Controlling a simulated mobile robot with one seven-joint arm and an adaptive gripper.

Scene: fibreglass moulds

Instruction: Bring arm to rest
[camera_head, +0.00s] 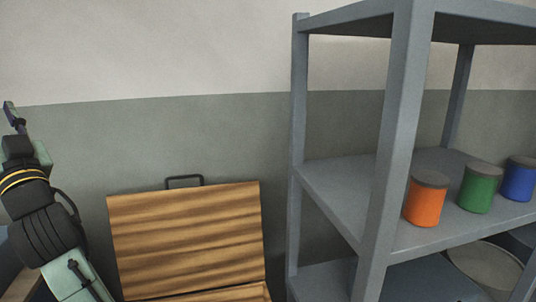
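My arm rises along the left edge of the head view, with dark joints, pale green links and a yellow band. My gripper (14,117) is at its upper end, in front of the wall. Only a thin dark finger part shows clearly, so I cannot tell whether it is open or shut. I see no object at it. It is well apart from the shelf and the cans.
A grey metal shelf (388,130) stands at the right. An orange can (425,202), a green can (478,191) and a blue can (518,182) stand on its middle board. A wooden panel (187,240) with a dark handle (184,181) is at the lower middle.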

